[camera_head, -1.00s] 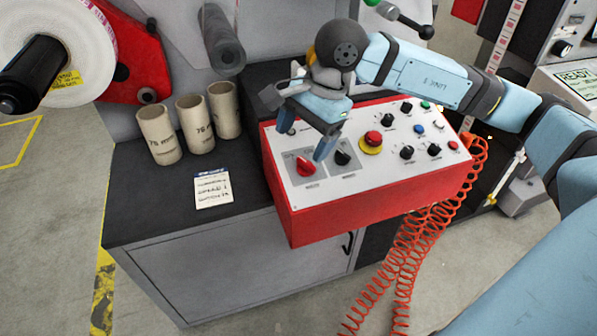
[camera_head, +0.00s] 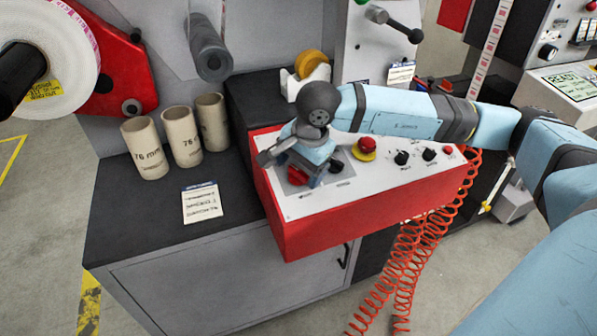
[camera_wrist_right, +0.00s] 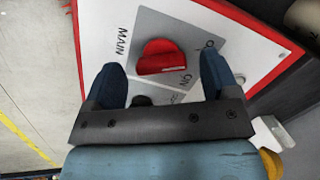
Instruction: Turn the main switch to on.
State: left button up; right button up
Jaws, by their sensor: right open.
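The main switch is a red rotary knob (camera_wrist_right: 162,58) on a grey plate lettered MAIN, with ON marked near its right end, in the right wrist view. In the head view the red knob (camera_head: 298,176) shows partly beneath my right gripper (camera_head: 305,182). In the right wrist view my right gripper (camera_wrist_right: 165,78) is open, with one blue finger on either side of the knob. I cannot tell whether either finger touches it. The knob's handle lies roughly across the line toward ON. The red control box (camera_head: 345,215) carries the switch on its white top. My left gripper is not in view.
A black knob (camera_head: 336,166) sits close beside the main switch. A red emergency button (camera_head: 366,146) and several black knobs lie to the right. A coiled orange hose (camera_head: 430,235) hangs at right.

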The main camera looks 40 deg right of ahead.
jog(key=shift+w+f, duration=0.1)
jog(key=shift+f, duration=0.45)
jog(key=c, duration=0.9)
